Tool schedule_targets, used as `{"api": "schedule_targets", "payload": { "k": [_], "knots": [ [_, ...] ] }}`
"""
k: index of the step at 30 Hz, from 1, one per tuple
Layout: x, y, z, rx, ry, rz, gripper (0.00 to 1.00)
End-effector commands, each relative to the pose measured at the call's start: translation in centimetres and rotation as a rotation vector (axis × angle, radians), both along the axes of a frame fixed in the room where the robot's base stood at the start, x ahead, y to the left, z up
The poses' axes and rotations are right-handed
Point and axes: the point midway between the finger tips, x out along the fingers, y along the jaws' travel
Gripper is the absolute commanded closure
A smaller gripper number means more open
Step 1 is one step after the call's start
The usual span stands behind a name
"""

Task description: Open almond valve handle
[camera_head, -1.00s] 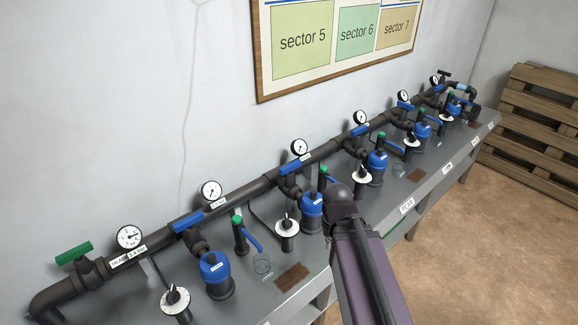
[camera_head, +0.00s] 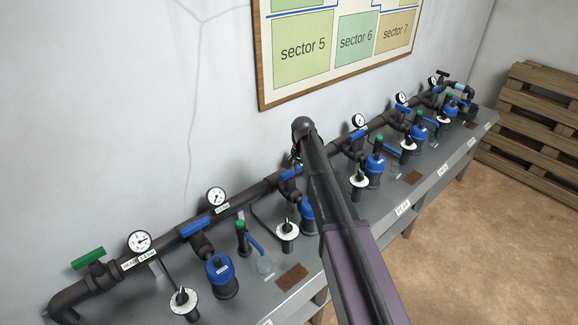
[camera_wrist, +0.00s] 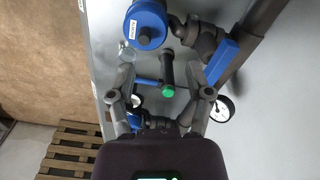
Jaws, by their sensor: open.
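My gripper (camera_wrist: 165,88) is open and empty in the wrist view, its two fingers spread. A blue valve handle (camera_wrist: 221,62) on the dark pipe lies beyond and right of the right finger, apart from it. A blue filter cap (camera_wrist: 147,26) with a small white label stands further up; I cannot read the label surely. A green-topped post (camera_wrist: 168,90) shows between the fingers, further below. In the head view my arm reaches over the bench, its end above a blue handle (camera_head: 290,173) on the main pipe. The gripper is mostly hidden there. I cannot tell which handle is the almond one.
A pressure gauge (camera_wrist: 220,108) stands near the right finger in the wrist view. The bench (camera_head: 340,262) carries several similar stations with gauges, white dials and blue filters. A green handle (camera_head: 88,258) sits at the pipe's left end. Wooden pallets (camera_head: 535,130) lean at the right.

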Motion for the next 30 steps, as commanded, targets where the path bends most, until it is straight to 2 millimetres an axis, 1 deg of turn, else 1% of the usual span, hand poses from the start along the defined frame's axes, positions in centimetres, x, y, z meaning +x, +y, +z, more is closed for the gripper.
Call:
{"api": "schedule_targets", "payload": {
  "k": [1,3,6,10,12,15,30],
  "knots": [
    [3.2,0.7,1.3,0.000,0.000,-0.043,0.34],
    [5.7,1.5,2.1,0.000,0.000,-0.107,0.34],
    [8.7,2.4,3.0,0.000,0.000,-0.185,0.34],
    [11.0,3.2,3.6,0.000,0.000,-0.253,0.34],
    [11.6,3.5,3.7,0.000,0.000,-0.274,0.34],
    [11.9,3.6,3.7,0.000,0.000,-0.288,0.34],
    [11.8,3.5,3.3,0.000,0.000,-0.288,0.34]
  ]
}}
